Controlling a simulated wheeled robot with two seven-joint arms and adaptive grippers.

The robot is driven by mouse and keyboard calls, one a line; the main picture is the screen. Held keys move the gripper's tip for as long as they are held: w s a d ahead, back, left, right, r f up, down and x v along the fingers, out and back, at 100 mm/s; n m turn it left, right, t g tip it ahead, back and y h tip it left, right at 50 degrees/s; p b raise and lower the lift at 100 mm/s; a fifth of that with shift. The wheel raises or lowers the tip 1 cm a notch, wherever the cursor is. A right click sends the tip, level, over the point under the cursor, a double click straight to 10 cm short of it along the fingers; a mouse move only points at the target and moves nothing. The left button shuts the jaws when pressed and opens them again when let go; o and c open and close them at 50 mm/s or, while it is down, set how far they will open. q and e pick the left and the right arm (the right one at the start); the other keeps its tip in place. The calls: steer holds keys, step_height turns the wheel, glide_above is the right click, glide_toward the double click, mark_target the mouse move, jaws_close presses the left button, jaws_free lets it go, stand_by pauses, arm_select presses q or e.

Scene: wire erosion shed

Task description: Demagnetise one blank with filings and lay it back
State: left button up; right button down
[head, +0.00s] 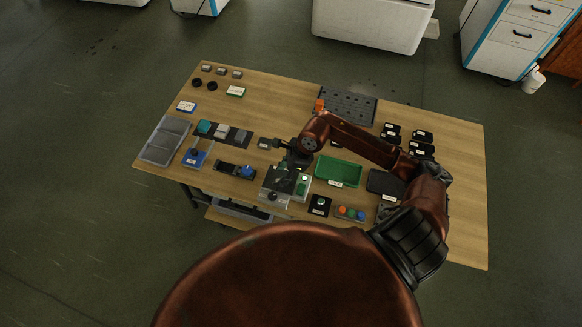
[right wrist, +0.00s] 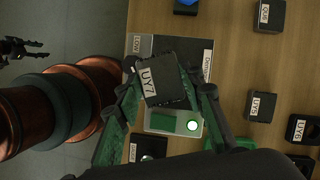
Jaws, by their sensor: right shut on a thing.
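My right gripper (head: 285,162) is over the front middle of the wooden table. In the right wrist view the right gripper (right wrist: 166,88) is shut on a dark square blank (right wrist: 172,90) labelled UY7. The blank is above a dark plate (right wrist: 203,52) whose partly hidden label begins "Dem". A pale unit with a green panel (right wrist: 175,123) and a bright white-green lamp (right wrist: 193,125) sits beside the plate. Filings on the blank are too small to tell. My left gripper (right wrist: 25,49) shows at the left edge of the right wrist view, empty, with its fingers apart.
Blanks labelled UY5 (right wrist: 262,106) and QO8 (right wrist: 268,15) stand on the table. A green tray (head: 338,172) and a panel of coloured buttons (head: 350,213) are right of my gripper. A grey tray (head: 165,140) is at the left edge. The back middle is mostly bare.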

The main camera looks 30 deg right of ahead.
steer(key=d+m, duration=0.2)
steer(key=shift+r+m+t+h+p, duration=0.1)
steer(key=shift+m+t+h+p, duration=0.2)
steer(key=shift+m+t+p, duration=0.1)
steer(key=shift+d+m, duration=0.35)
steer(key=shift+m, duration=0.05)
steer(key=shift+d, duration=0.15)
steer(key=shift+f, duration=0.4)
steer(key=shift+f+b, duration=0.25)
steer(key=shift+b, duration=0.15)
step_height(320, 180, down, 2)
steer(key=shift+f+b, duration=0.1)
steer(key=shift+b, duration=0.55)
arm_select(q)
steer(key=shift+s+a+f+b, duration=0.15)
steer(key=shift+f+b, duration=0.3)
steer(key=shift+f, duration=0.4)
arm_select(e)
steer(key=shift+f, duration=0.75)
arm_select(q)
steer(key=shift+s+f+b, duration=0.2)
steer(key=shift+f+b, duration=0.15)
arm_select(e)
steer(key=shift+f, duration=0.3)
steer(key=shift+w, duration=0.15)
